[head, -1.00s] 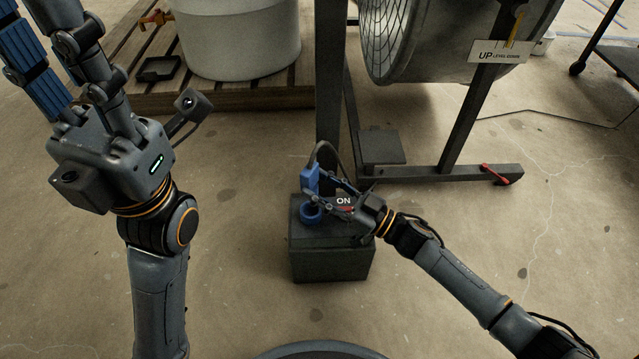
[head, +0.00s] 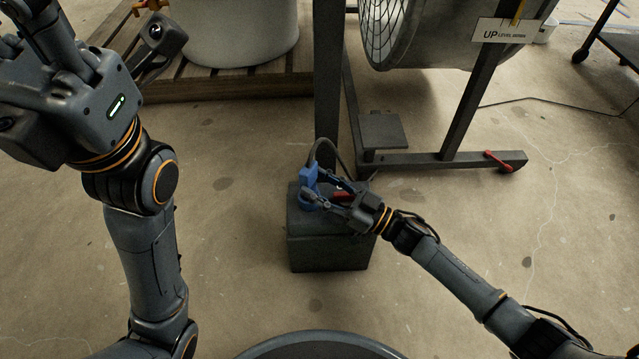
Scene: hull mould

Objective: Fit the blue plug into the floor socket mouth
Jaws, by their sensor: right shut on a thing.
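The blue plug (head: 308,179) is at the fingertips of my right gripper (head: 322,187), which is shut on it. A dark cable arches up behind the plug. The blue ring of the socket mouth (head: 312,205) is on top of the dark floor box (head: 328,252). The plug is upright just above the ring's back part, very close to it. I cannot tell whether it touches or has entered, because the fingers partly cover the gap. My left gripper (head: 40,45) is at the top left, far from the box, its fingers largely cut off by the frame edge.
A red switch handle (head: 342,195) is on the box beside the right fingers. A dark steel post (head: 328,90) and a fan stand's foot (head: 440,162) with a red lever are behind. A pallet (head: 235,86) bears a pale drum (head: 235,35). The floor in front is clear.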

